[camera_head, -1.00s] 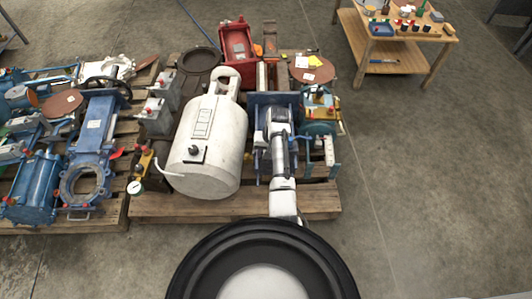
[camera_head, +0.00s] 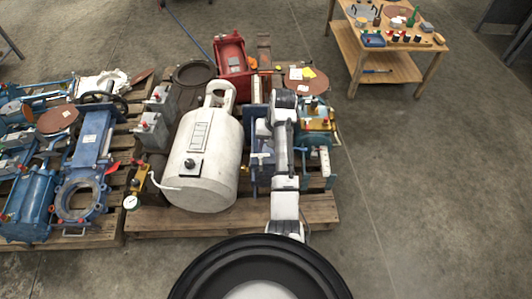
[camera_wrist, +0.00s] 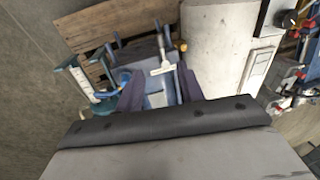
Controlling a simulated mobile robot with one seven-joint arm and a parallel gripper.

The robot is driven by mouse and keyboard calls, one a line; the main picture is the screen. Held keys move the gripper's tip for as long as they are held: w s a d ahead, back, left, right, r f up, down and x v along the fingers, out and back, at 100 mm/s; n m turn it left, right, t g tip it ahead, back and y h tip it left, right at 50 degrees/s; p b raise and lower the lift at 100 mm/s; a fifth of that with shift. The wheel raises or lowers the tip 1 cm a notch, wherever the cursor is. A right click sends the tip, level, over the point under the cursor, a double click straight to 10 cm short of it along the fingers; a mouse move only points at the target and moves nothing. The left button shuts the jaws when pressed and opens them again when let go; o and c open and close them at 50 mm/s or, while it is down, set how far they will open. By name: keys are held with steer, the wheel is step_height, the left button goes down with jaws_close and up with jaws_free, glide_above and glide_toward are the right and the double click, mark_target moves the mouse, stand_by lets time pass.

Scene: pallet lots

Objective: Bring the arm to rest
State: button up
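My arm (camera_head: 284,165) reaches forward from the bottom of the head view over the right side of the middle pallet. Its end covers part of a blue piece of equipment (camera_head: 262,160). My gripper itself is hidden from the head camera. In the wrist view, my gripper (camera_wrist: 161,88) shows two dark fingers, spread apart beyond the black edge of its body. The blue equipment shows between and beyond them, and I see nothing held. Whether the fingers touch it I cannot tell.
A white tank (camera_head: 205,160) stands just left of the arm on a wooden pallet (camera_head: 215,220). A red unit (camera_head: 232,52) is behind it. Blue valves (camera_head: 90,140) crowd the left pallet. A wooden table (camera_head: 395,65) with small items stands back right. The right floor is clear.

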steer(key=shift+d+r, duration=0.1)
steer(key=shift+r, duration=0.45)
